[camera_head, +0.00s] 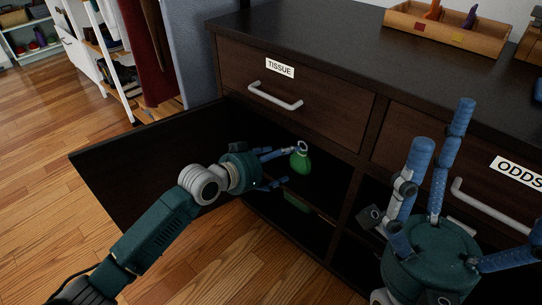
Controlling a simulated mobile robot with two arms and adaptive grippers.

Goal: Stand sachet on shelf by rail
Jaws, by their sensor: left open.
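A small green sachet (300,161) with a pale ring at its top is upright inside the open cabinet, under the TISSUE drawer. My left gripper (284,167) reaches in from the left with its blue fingers apart. Its upper fingertip is close to the sachet's ring; I cannot tell whether they touch. A thin brown strip (324,217), perhaps the rail, shows lower in the dark cabinet, with a flat green item (297,202) beside it. The shelf surface under the sachet is too dark to make out. My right gripper (460,185) has its fingers spread and empty, at the lower right.
The cabinet door (135,165) stands open to the left, close to my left arm. The TISSUE drawer (290,90) and ODDS drawer (430,150) are shut. A wooden tray (445,35) with small items sits on the dark top. The wooden floor at left is clear.

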